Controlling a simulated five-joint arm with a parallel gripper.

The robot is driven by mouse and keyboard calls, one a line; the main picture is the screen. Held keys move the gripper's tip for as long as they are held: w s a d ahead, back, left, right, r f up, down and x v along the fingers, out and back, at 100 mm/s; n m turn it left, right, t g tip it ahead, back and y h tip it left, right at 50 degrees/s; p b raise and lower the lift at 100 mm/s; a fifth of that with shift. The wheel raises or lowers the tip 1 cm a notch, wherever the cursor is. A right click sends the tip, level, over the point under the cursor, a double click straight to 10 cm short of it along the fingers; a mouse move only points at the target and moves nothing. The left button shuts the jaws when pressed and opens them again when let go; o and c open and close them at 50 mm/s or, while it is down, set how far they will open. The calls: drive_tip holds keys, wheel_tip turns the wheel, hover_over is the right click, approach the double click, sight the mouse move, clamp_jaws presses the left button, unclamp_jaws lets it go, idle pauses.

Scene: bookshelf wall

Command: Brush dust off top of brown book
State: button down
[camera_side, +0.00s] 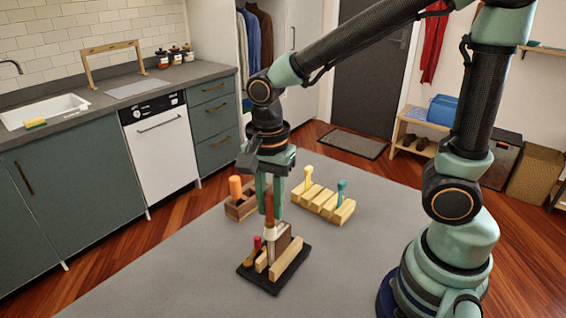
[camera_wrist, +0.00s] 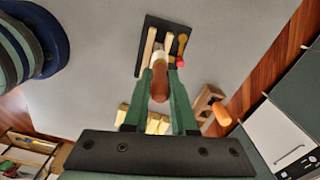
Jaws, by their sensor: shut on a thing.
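My gripper (camera_side: 268,192) is shut on a brush with a brown handle (camera_side: 269,208), held upright with its pale lower part (camera_side: 270,230) pointing down. In the wrist view the brush (camera_wrist: 160,82) sits between the green fingers of my gripper (camera_wrist: 157,68). The brown book (camera_side: 283,238) stands between pale wooden blocks on a black base (camera_side: 274,286). The brush's lower end is at the book's left edge in the side view; I cannot tell whether it touches the top. Any dust is too small to see.
A red-topped tool (camera_side: 257,244) stands on the base's left side. A brown wooden box (camera_side: 240,211) with an orange-handled item (camera_side: 235,188) is behind left. A yellow slatted rack (camera_side: 322,205) holds yellow and teal tools behind right. The grey tabletop in front is clear.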

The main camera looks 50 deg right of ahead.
drive_tip(key=shift+w+d+r, duration=0.1)
drive_tip(key=shift+w+d, duration=0.05)
drive_tip(key=shift+d, duration=1.95)
drive_tip(key=shift+a, duration=2.3)
drive_tip(key=shift+s+d+f, duration=0.1)
drive_tip(key=shift+s+d, duration=0.1)
drive_tip(key=shift+d, duration=0.6)
drive_tip(key=shift+s+d+f, duration=0.1)
drive_tip(key=shift+s+d, duration=0.1)
drive_tip(key=shift+d, duration=0.55)
drive_tip(key=shift+s+d+f, duration=0.1)
drive_tip(key=shift+s+d, duration=0.1)
drive_tip(key=shift+d, duration=0.6)
drive_tip(key=shift+s+a+r, duration=0.1)
drive_tip(key=shift+a+r, duration=0.05)
drive_tip(key=shift+a, duration=2.15)
drive_tip(key=shift+w+d, duration=0.2)
drive_tip(key=shift+d, duration=2.1)
drive_tip(key=shift+w+a, duration=0.1)
drive_tip(key=shift+a, duration=2.2)
drive_tip(key=shift+w+d, duration=0.15)
drive_tip(key=shift+d, duration=2.15)
